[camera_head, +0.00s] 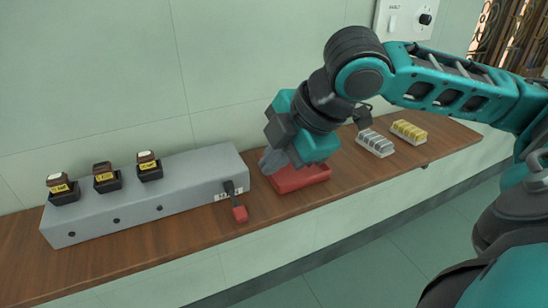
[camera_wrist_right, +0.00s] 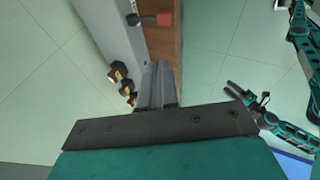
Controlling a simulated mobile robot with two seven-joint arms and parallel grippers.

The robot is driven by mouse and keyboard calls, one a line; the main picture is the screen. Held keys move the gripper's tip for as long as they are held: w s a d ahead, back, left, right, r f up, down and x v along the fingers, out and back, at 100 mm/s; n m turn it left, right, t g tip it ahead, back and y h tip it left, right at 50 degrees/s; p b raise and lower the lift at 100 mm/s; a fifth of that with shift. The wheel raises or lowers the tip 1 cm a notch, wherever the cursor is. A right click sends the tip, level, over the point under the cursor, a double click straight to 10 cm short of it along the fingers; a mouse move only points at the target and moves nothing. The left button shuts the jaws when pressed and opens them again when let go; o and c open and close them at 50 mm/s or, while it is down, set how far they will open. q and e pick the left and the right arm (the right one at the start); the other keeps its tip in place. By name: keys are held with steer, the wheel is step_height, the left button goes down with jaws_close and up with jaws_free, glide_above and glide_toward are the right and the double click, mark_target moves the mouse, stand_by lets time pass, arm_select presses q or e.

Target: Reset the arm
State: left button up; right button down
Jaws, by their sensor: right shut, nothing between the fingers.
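My right arm comes in from the right in the head view. Its gripper (camera_head: 268,162) points down and left, just above or beside a red tray (camera_head: 300,180) on the wooden shelf; whether they touch is unclear. In the right wrist view the fingers (camera_wrist_right: 157,88) are shut together with nothing between them. The wrist and gripper cover part of the red tray. My left gripper is outside the head view; what looks like it (camera_wrist_right: 245,96) shows small at the right of the wrist view, too small to read.
Grey (camera_head: 375,143) and yellow (camera_head: 409,131) racks sit behind and right on the wooden shelf (camera_head: 345,185). A switch panel (camera_head: 405,18) is on the wall.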

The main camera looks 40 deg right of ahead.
stand_by(0.5)
steer(key=s+a+f+m+y, duration=0.1)
steer(key=a+f+m, duration=0.25)
steer(key=f, duration=0.35)
steer(key=a+f+m+y, duration=0.1)
steer(key=a+f+m, duration=0.1)
steer(key=a+f, duration=0.4)
steer(key=s+d+f+m+g+h, duration=0.2)
steer(key=s+d+f+m+h, duration=0.2)
steer(key=s+f+m, duration=0.7)
steer(key=w+a+f+n+t+y, duration=0.1)
steer(key=w+a+f+n+t, duration=0.1)
steer(key=w+f+t, duration=0.5)
step_height(320, 180, down, 3)
steer(key=shift+a+r+y, duration=0.15)
steer(key=shift+a+y, duration=0.25)
steer(key=shift+a, duration=0.1)
